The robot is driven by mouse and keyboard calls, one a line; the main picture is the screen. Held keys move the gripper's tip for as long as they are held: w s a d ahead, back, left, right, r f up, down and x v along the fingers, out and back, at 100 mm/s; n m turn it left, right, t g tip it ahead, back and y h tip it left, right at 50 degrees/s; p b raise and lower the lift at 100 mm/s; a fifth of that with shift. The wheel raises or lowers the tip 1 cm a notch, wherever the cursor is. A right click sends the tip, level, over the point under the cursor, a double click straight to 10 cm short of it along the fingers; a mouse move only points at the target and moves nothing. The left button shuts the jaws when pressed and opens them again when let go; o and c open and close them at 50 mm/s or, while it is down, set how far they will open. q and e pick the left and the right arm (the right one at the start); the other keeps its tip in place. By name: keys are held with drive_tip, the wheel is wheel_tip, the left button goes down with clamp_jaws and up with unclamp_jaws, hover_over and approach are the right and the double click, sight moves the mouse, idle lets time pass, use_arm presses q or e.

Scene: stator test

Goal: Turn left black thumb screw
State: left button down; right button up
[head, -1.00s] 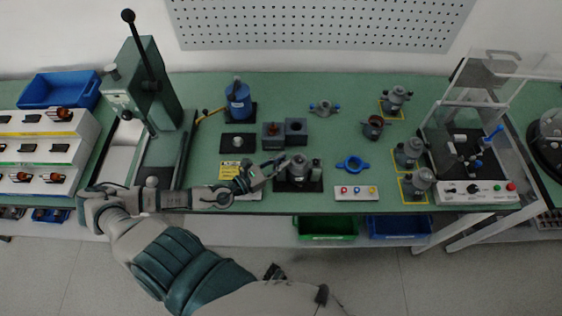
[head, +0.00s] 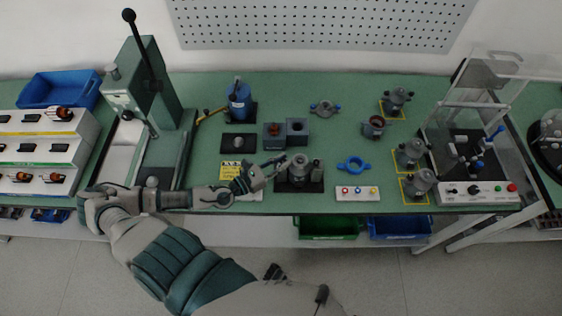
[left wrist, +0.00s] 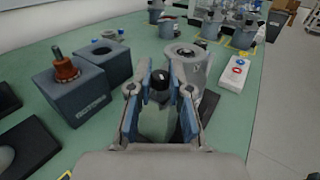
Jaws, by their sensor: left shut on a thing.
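The stator fixture (head: 300,172) is a grey round housing on a black base at the front middle of the green bench. It also shows in the left wrist view (left wrist: 186,62), just beyond my fingers. The left black thumb screw (left wrist: 160,79) is a small dark knob between my fingertips in the left wrist view; it is too small to make out in the head view. My left gripper (head: 283,164) reaches in from the left at the housing's left side. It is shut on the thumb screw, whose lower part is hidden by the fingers. My right gripper is not in view.
Two dark square blocks (head: 297,131) stand behind the fixture, one with a copper-coloured part. A white button box (head: 357,193) and a blue ring-shaped part (head: 353,163) are to the right. A green press (head: 150,95) stands at left. Free bench lies between these.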

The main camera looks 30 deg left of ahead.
use_arm(q)
drive_tip(key=shift+f, duration=0.15)
drive_tip(key=c, duration=1.1)
unclamp_jaws()
drive_tip(key=shift+a, duration=0.15)
drive_tip(key=shift+o, duration=0.2)
drive_tip(key=v, duration=1.2)
